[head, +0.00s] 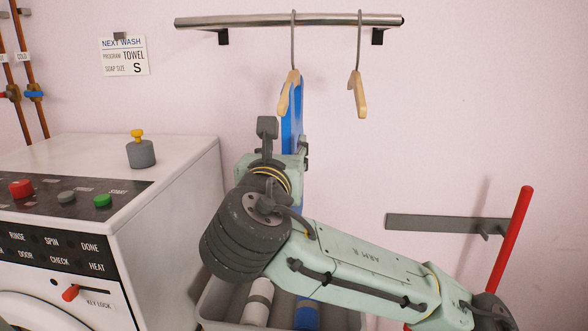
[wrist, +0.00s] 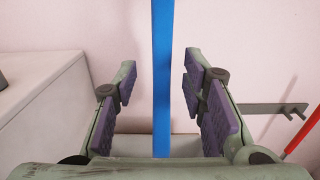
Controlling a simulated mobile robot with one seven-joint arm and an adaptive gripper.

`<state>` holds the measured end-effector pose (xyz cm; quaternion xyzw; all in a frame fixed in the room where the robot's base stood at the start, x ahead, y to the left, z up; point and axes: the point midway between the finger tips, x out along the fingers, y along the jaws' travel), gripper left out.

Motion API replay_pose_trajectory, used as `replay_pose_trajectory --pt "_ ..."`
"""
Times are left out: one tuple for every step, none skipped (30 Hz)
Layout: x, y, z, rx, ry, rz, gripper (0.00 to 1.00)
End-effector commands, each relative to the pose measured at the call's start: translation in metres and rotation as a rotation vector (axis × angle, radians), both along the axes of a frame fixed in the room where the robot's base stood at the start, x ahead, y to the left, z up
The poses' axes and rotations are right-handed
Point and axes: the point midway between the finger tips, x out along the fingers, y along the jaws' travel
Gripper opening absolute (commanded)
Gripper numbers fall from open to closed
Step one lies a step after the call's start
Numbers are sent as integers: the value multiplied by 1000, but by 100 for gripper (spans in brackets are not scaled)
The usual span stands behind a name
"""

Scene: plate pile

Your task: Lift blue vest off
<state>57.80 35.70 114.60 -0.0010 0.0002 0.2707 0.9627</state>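The blue vest (head: 290,125) hangs edge-on from a wooden hanger (head: 288,92) on the metal wall rail (head: 260,21). In the wrist view the vest (wrist: 161,75) is a narrow upright blue strip between the two fingers. My gripper (wrist: 161,92) is open, with purple pads on both sides of the vest and a visible gap to each. In the head view my wrist and arm hide the fingers' ends and the lower part of the vest.
A second wooden hanger (head: 358,95) hangs empty to the right. A white washing machine (head: 175,190) stands at left. A grey bin (head: 213,302) with rolled items is below my arm. A grey wall bracket (head: 430,223) and a red pole (head: 515,230) are at right.

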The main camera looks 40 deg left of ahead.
Motion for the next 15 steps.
replay_pose_trajectory --pt "3 1 0 0 1 0 38" --pt "5 2 1 0 2 0 38" --pt "9 4 1 0 4 -1 38" --pt "12 6 2 0 4 -1 38" --pt "16 8 2 0 4 -1 38" --pt "22 11 3 0 6 -1 38" --pt "26 13 3 1 6 -1 38" --pt "30 15 3 0 6 -2 38" --pt "35 18 2 0 5 0 38" --pt "38 20 2 1 4 -1 38" --pt "41 22 2 2 3 0 38" --pt "44 24 2 1 2 0 38" --pt "45 25 1 0 1 1 38" --pt "46 26 1 0 1 1 38" --pt "47 27 1 1 1 2 38"
